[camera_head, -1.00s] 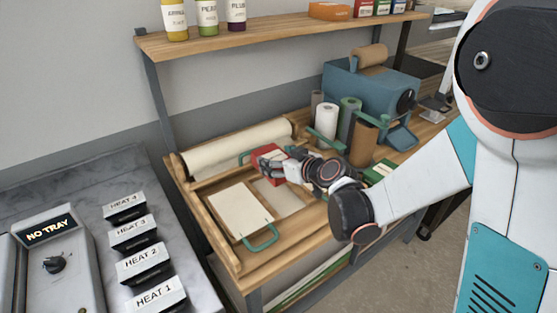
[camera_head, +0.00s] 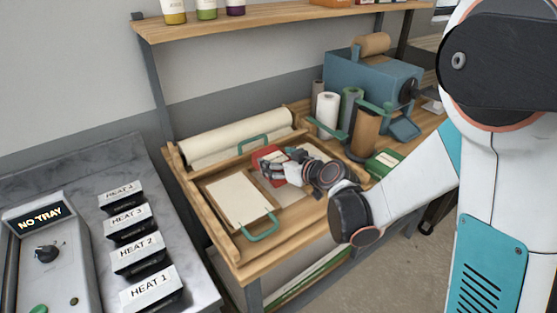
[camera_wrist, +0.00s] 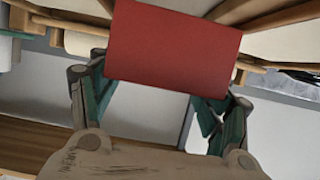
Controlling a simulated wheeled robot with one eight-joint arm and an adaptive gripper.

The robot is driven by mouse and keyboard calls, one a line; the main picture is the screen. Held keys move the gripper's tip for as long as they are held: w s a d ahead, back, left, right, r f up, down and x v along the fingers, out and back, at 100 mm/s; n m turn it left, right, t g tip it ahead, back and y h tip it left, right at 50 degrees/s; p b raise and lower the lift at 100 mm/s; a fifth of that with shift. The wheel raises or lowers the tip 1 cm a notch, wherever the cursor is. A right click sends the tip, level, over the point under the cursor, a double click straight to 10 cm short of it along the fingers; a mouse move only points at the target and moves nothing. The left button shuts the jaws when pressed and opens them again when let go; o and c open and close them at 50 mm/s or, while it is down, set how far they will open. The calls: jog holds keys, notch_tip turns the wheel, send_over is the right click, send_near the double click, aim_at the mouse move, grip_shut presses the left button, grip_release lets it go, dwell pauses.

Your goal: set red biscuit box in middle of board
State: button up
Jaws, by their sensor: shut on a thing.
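The red biscuit box (camera_head: 268,156) is in my gripper (camera_head: 277,165), at the middle of the wooden station in the head view. In the wrist view the red box (camera_wrist: 172,48) fills the upper middle, between the two fingers of my gripper (camera_wrist: 160,85). The gripper is shut on it. A cream board (camera_head: 238,200) with a green handle lies to the left of the box, with nothing on it. A greyish flat area (camera_head: 283,193) shows below the gripper, partly hidden by it. I cannot tell whether the box touches anything beneath.
A paper roll (camera_head: 235,138) lies along the back. Upright rolls (camera_head: 327,115), a blue machine (camera_head: 370,85) and a green box (camera_head: 384,163) stand to the right. A shelf (camera_head: 280,22) with jars spans above. Heat-labelled blocks (camera_head: 133,225) sit on the left counter.

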jog(key=shift+f+b, duration=1.75)
jog(key=shift+f, duration=0.3)
jog(key=o, duration=1.3)
